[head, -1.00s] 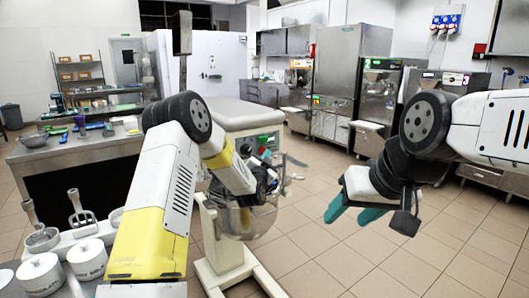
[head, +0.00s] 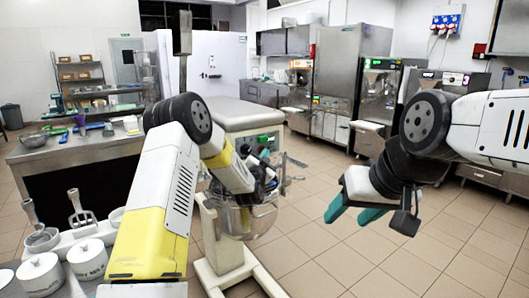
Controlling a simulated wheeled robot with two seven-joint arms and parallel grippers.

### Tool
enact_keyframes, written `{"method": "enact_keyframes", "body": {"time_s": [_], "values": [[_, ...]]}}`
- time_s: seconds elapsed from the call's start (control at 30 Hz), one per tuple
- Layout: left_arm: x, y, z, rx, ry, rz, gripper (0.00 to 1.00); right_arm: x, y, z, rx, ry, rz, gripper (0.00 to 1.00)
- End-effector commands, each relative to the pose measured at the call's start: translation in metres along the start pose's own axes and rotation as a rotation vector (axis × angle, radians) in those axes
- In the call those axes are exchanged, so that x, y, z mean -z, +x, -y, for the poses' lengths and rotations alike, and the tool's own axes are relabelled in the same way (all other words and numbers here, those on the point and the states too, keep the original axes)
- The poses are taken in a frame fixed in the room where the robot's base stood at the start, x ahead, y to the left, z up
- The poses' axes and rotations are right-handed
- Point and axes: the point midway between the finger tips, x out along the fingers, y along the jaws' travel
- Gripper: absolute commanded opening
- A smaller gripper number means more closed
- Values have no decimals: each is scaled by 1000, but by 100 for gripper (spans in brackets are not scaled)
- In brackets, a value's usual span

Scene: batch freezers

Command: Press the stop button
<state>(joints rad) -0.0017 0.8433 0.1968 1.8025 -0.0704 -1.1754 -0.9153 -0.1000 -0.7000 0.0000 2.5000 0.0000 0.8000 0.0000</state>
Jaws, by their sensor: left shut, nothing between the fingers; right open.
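The stop button cannot be made out clearly. A pale mixer-like machine (head: 238,113) with a green-lit front panel (head: 268,138) stands in the middle, its metal bowl (head: 240,218) below. My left gripper (head: 264,156) is shut and empty in front of this panel, above the bowl. Its wrist and fingers cover part of the machine's front, and I cannot tell whether the fingertips touch it. My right gripper (head: 358,215) is open and empty, with teal fingers, over bare floor to the right of the machine.
A counter with white lidded tubs (head: 88,260) and metal scoops is at the lower left. A dark-fronted worktable (head: 75,150) stands behind it. Steel freezers and cabinets (head: 340,75) line the back right. The tiled floor at the right is clear.

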Motion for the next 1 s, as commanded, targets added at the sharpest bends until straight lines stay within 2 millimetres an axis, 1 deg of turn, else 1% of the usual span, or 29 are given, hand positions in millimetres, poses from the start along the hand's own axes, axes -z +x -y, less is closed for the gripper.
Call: {"method": "enact_keyframes", "body": {"time_s": [0.63, 1.0], "values": [[-2, 2, 2, 1, 0, 1, 0, 0, 0, 0, 0, 0, 0, 53], [6, -9, -6, 0, 1, 0, 0, 0, 0, 0, 0, 0, 0, 53]]}}
